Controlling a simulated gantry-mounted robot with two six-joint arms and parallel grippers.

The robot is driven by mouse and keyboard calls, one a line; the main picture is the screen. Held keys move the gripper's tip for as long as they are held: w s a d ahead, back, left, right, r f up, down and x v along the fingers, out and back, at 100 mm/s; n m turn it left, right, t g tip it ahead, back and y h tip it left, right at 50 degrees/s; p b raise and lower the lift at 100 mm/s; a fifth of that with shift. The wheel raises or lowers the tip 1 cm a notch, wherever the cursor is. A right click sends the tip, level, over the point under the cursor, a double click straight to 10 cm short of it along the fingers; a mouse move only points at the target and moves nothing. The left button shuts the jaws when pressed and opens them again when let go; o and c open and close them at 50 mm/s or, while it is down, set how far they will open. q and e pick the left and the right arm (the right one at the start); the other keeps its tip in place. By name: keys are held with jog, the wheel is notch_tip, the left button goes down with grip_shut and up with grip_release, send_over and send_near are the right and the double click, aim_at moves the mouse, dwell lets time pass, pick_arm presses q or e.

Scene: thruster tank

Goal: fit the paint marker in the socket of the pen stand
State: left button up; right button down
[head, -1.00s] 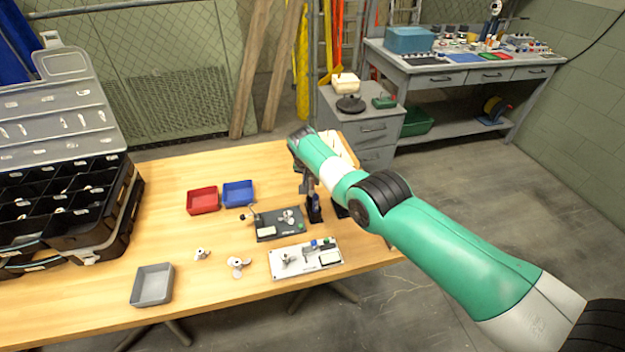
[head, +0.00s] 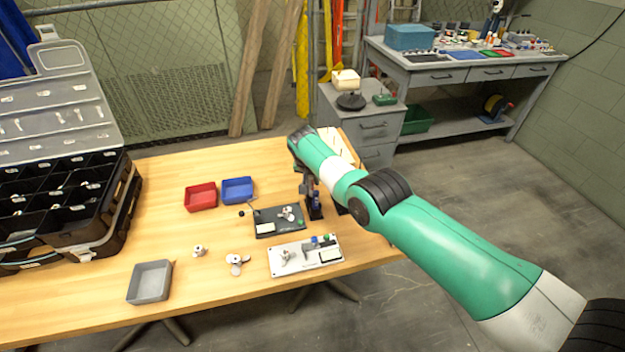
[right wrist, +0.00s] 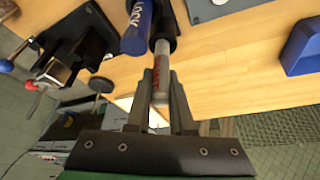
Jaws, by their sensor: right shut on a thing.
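A slim grey marker (right wrist: 160,75) with red lettering is between the fingers of my right gripper (right wrist: 162,98) in the right wrist view. The gripper is shut on it. The marker's far end meets a black holder (right wrist: 168,18), apparently the pen stand; I cannot tell how deep it sits. A thicker blue cylinder (right wrist: 136,32) with white lettering stands close beside the marker. In the head view my right gripper (head: 307,186) is over the black stand (head: 314,212) at the table's right side, and the marker is hard to make out. My left gripper is not in view.
A dark board (head: 265,228) and a white board (head: 285,268) with small parts lie near the stand. Red (head: 201,197), blue (head: 238,190) and grey (head: 150,282) trays lie further left. A black rack (right wrist: 75,45) with tools is close by in the wrist view.

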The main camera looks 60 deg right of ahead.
jog(key=shift+f, duration=0.2)
dwell(0.3)
jog(key=shift+f+b, duration=0.55)
jog(key=shift+b, duration=0.1)
jog(key=shift+f, duration=0.25)
jog(key=c, duration=0.7)
grip_release()
jog(key=p+v, duration=1.1)
jog(key=p, duration=0.5)
jog(key=shift+a+r+p, duration=0.2)
jog(key=shift+r+p, duration=0.1)
jog(key=shift+p, duration=0.05)
jog(key=shift+s, duration=0.1)
